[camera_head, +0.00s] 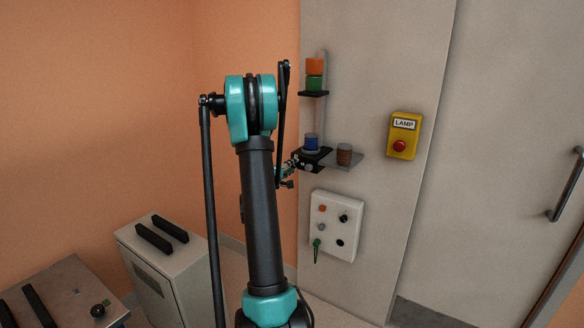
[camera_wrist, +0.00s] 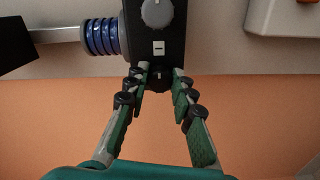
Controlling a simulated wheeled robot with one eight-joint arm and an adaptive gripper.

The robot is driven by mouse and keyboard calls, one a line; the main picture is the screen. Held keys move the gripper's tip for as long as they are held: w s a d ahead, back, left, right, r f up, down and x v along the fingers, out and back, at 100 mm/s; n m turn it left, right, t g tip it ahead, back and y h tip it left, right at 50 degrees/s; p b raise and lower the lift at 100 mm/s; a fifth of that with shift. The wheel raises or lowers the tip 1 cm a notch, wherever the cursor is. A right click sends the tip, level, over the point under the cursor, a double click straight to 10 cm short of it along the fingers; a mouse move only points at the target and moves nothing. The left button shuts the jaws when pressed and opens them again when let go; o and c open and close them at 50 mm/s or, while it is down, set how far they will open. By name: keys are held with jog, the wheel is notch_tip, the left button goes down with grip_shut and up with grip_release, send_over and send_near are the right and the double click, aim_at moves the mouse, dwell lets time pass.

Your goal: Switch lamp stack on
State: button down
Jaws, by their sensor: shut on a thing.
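A black box (camera_head: 309,161) on the wall bracket carries a blue ribbed segment (camera_head: 311,142). In the wrist view the box (camera_wrist: 146,42) has a grey round knob (camera_wrist: 157,12), a small white plate with a dash and a small dark knob (camera_wrist: 159,76) at its lower end. The blue ribbed segment (camera_wrist: 102,36) lies to its left. My gripper (camera_wrist: 159,74) is shut on the small dark knob, fingertips at either side of it. In the head view my gripper (camera_head: 290,170) is partly hidden by my arm. An orange and green stack (camera_head: 315,75) stands on the upper bracket; neither segment clearly glows.
A brown ribbed cylinder (camera_head: 344,154) stands right of the box. A yellow LAMP box (camera_head: 404,137) with a red button is on the wall. A white control panel (camera_head: 336,226) hangs below. Grey cabinets (camera_head: 155,262) stand at the lower left.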

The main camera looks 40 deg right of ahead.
jog(key=shift+s, duration=0.1)
jog(key=c, duration=1.3)
grip_release()
jog(key=shift+a, duration=0.15)
jog(key=v, duration=1.1)
jog(key=shift+s+a, duration=0.1)
jog(key=shift+a, duration=0.3)
jog(key=s+a+f+g+y, duration=0.1)
jog(key=s+a+f+y, duration=0.3)
jog(key=s+a, duration=0.3)
jog(key=s+a+f+m+g+y, duration=0.1)
jog(key=s+a+f+y, duration=0.3)
jog(key=a, duration=1)
jog(key=s+a+f+y, duration=0.5)
jog(key=s+a+y, duration=0.3)
jog(key=s+a, duration=0.3)
jog(key=shift+s+m+g+y, duration=0.3)
jog(key=shift+s+m+g, duration=0.1)
jog(key=shift+s, duration=0.2)
